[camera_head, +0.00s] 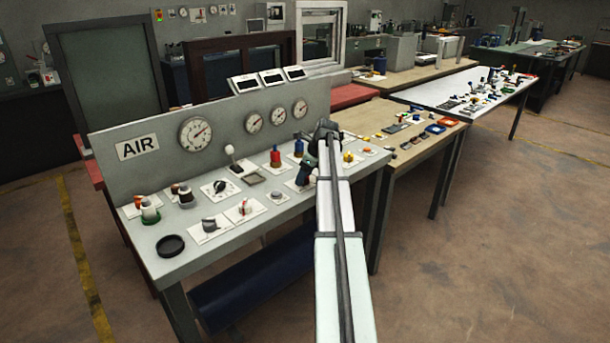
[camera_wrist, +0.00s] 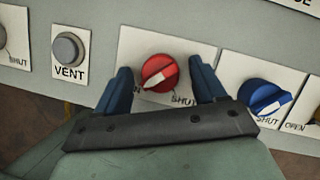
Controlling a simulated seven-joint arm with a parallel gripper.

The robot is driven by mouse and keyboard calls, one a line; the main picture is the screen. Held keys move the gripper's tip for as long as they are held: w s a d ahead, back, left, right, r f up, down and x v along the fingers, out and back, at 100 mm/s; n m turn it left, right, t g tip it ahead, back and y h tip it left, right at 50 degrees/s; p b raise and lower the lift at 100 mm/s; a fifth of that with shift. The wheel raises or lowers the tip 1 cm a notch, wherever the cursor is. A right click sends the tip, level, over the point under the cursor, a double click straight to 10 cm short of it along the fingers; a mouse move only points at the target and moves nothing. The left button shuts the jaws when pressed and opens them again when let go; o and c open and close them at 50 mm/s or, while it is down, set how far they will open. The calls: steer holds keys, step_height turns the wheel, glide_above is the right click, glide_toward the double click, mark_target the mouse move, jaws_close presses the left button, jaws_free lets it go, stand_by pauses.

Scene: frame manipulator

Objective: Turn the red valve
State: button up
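The red valve (camera_wrist: 158,68) is a round knob with a white pointer bar, on a white plate with a SHUT label at its lower right. The bar lies tilted, its lower left end near a partly covered label. My gripper (camera_wrist: 161,72) is open, with one blue finger on each side of the knob. A gap shows at each side; I cannot tell whether the fingers reach down beside the knob. In the head view my gripper (camera_head: 304,176) points down over the bench panel and appears to hide the red valve.
A blue knob (camera_wrist: 263,98) with SHUT and OPEN labels is close to the right finger. A grey VENT button (camera_wrist: 68,48) is at left. In the head view, gauges (camera_head: 196,134) stand on the upright panel behind, and red (camera_head: 275,158) and blue bottle-shaped parts rise nearby.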

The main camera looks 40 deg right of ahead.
steer(key=c, duration=1)
steer(key=shift+n, duration=0.3)
steer(key=n+y, duration=0.1)
steer(key=n, duration=0.1)
steer(key=shift+w+d+n+g, duration=0.1)
steer(key=shift+d+n+g, duration=0.05)
steer(key=shift+n+g, duration=0.2)
steer(key=n+g+y, duration=0.1)
steer(key=n, duration=0.2)
steer(key=shift+w+d+n, duration=0.1)
steer(key=shift+n, duration=0.25)
steer(key=n+g, duration=0.1)
steer(key=n, duration=0.3)
steer(key=shift+w+g+y, duration=0.1)
steer(key=shift+g+y, duration=0.25)
steer(key=shift+y, duration=0.05)
steer(key=shift+n+g, duration=0.7)
steer(key=shift+n, duration=1.1)
